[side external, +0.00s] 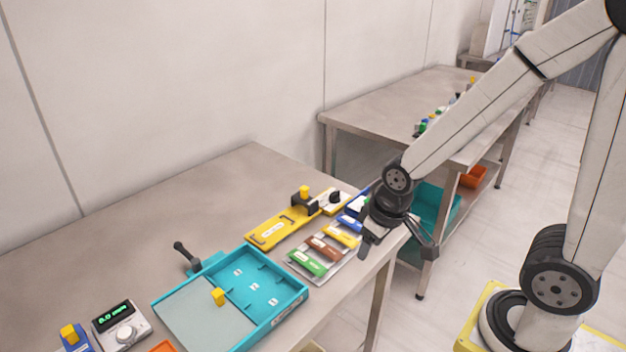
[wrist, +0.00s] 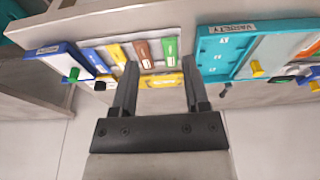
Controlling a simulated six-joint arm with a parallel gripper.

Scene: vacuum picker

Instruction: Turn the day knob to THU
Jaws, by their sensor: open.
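A black knob (side external: 336,197) sits on a pale plate at the far end of the yellow board (side external: 268,233). A second, pale knob (side external: 126,335) is on the white box with a green display (side external: 113,315) at the bottom left. The lettering by both is too small to read, so I cannot tell which is the day knob. My gripper (side external: 398,240) is open and empty near the table's right edge, right of the black knob and apart from it. In the wrist view my gripper (wrist: 160,85) has its fingers spread, with the colored blocks beyond them.
A teal tray (side external: 290,306) with a yellow-knobbed lid lies in front. A rack of colored blocks, including a green block (side external: 307,262), lies between tray and gripper. A dark lever (side external: 186,254) stands behind the tray. The table's back left is clear.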

